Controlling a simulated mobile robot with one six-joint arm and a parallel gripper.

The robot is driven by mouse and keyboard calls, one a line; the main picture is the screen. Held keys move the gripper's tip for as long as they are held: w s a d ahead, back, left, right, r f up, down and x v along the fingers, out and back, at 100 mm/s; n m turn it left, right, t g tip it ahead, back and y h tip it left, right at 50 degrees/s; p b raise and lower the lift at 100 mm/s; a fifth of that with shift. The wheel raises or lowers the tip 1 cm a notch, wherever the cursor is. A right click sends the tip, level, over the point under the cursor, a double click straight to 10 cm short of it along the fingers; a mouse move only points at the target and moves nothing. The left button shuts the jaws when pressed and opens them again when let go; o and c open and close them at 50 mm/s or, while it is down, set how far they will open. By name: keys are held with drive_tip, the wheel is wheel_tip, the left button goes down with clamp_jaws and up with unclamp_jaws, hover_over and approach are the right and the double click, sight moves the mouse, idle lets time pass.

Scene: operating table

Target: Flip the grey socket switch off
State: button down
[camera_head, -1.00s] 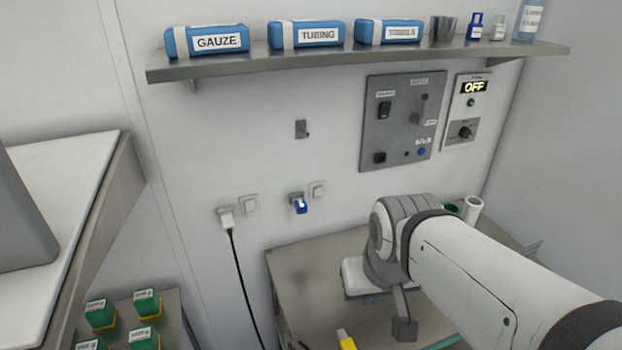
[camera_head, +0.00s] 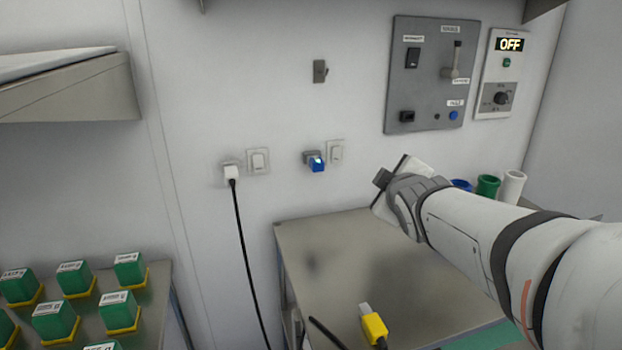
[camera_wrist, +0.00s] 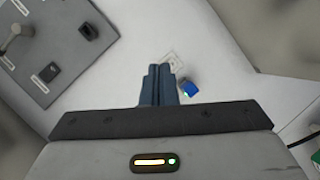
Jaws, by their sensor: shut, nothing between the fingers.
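The grey socket (camera_head: 309,156) is on the wall with a blue plug (camera_head: 317,165) in it, which has a small lit spot. A pale rocker switch (camera_head: 336,152) sits just right of it. In the wrist view the switch plate (camera_wrist: 173,60) shows just beyond my fingertips, with the blue plug (camera_wrist: 188,88) to their right. My gripper (camera_wrist: 160,67) is shut and empty, its two blue-grey fingers together. It points at the wall and appears apart from the switch. In the head view the wrist is right of and below the switch; the fingers cannot be made out.
A white plug (camera_head: 231,172) with a black cable and another switch (camera_head: 258,161) are to the left. A metal table (camera_head: 335,260) below holds a yellow connector (camera_head: 374,325).

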sight(338, 150)
drive_tip(key=w+a+f+n+t+y+b, duration=0.3)
drive_tip(key=w+f+n+t+y+b, duration=0.1)
drive_tip(key=n+b, duration=0.6)
drive_tip(key=shift+w+t+y+b, duration=0.3)
drive_tip(key=shift+w+y+b, duration=0.25)
drive_tip(key=shift+y+b, duration=0.3)
drive_tip(key=shift+w, duration=0.1)
drive_tip(key=b+x, duration=0.2)
drive_tip(key=x, duration=1.2)
drive_tip(key=shift+f, duration=0.15)
drive_tip(key=shift+d, duration=0.1)
